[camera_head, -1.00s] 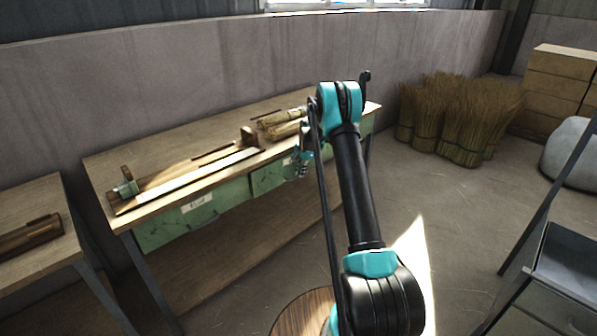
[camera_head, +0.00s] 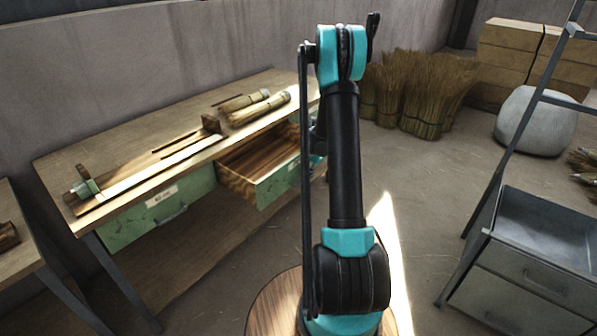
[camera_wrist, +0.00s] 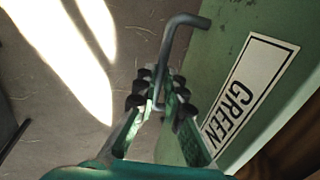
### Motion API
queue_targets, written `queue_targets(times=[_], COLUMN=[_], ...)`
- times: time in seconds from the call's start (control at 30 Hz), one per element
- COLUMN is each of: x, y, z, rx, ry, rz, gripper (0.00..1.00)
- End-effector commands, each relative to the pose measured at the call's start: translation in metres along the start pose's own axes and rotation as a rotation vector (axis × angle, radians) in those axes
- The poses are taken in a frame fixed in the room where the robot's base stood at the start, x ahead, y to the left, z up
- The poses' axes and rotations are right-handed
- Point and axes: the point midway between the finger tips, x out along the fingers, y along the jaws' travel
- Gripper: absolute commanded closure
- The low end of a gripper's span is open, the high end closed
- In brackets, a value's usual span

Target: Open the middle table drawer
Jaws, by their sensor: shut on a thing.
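The middle drawer (camera_head: 267,173) of the green workbench stands pulled out, and its wooden inside shows in the head view. Its green front (camera_wrist: 214,62) with a label reading GREEN (camera_wrist: 246,92) fills the right of the wrist view. My gripper (camera_wrist: 161,97) is shut on the drawer's dark bar handle (camera_wrist: 176,45). In the head view my arm hides the gripper and the handle. The left drawer (camera_head: 160,206) of the workbench is closed.
On the table top (camera_head: 120,143) lie bundled sticks (camera_head: 256,107) and a long wooden jig. Brooms (camera_head: 425,95) stand behind on the right. A grey metal cabinet (camera_head: 545,260) stands at the right. A round wooden top (camera_head: 275,308) is at the bottom. Floor is open between.

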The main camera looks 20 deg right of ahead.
Motion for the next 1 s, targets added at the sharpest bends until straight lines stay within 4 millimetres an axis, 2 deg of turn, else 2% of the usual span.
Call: queue_targets(times=[0.13, 0.47, 0.5, 0.63, 1.0], x=[-0.0015, -0.0016, -0.0016, -0.0015, -0.0047], y=[0.0068, 0.0072, 0.0071, 0.0070, 0.0069], z=[-0.0006, -0.0007, -0.0008, -0.0006, -0.0002], rx=[0.000, 0.000, 0.000, 0.000, 0.000], ry=[0.000, 0.001, 0.001, 0.001, 0.000], rz=[0.000, 0.000, 0.000, 0.000, 0.000], gripper=[1.00, 1.00, 0.86, 0.70, 0.69])
